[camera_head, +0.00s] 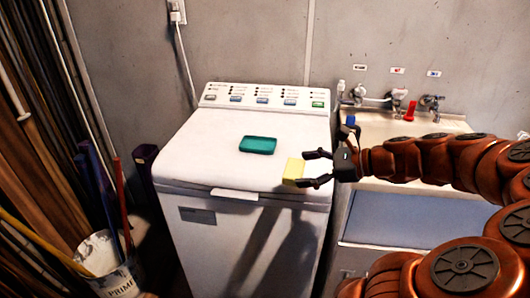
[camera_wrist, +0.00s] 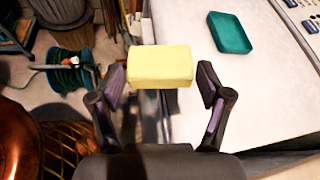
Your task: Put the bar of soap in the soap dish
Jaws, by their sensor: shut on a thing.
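The bar of soap is a pale yellow block (camera_head: 293,171), seen over the front right part of the washing machine's lid. It also shows large in the wrist view (camera_wrist: 160,66), between the fingertips. My gripper (camera_head: 316,169) is shut on it, with its fingers coming from the right. The soap dish is a shallow teal tray (camera_head: 258,145) lying on the white lid, left of and behind the soap. In the wrist view the dish (camera_wrist: 230,33) is at the upper right, apart from the soap, and looks empty.
The white washing machine (camera_head: 210,155) has a control panel (camera_head: 265,97) at the back. A sink (camera_head: 375,130) with taps and a small blue item stands to the right. A bucket (camera_head: 105,262) and long boards are at the left. The lid around the dish is clear.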

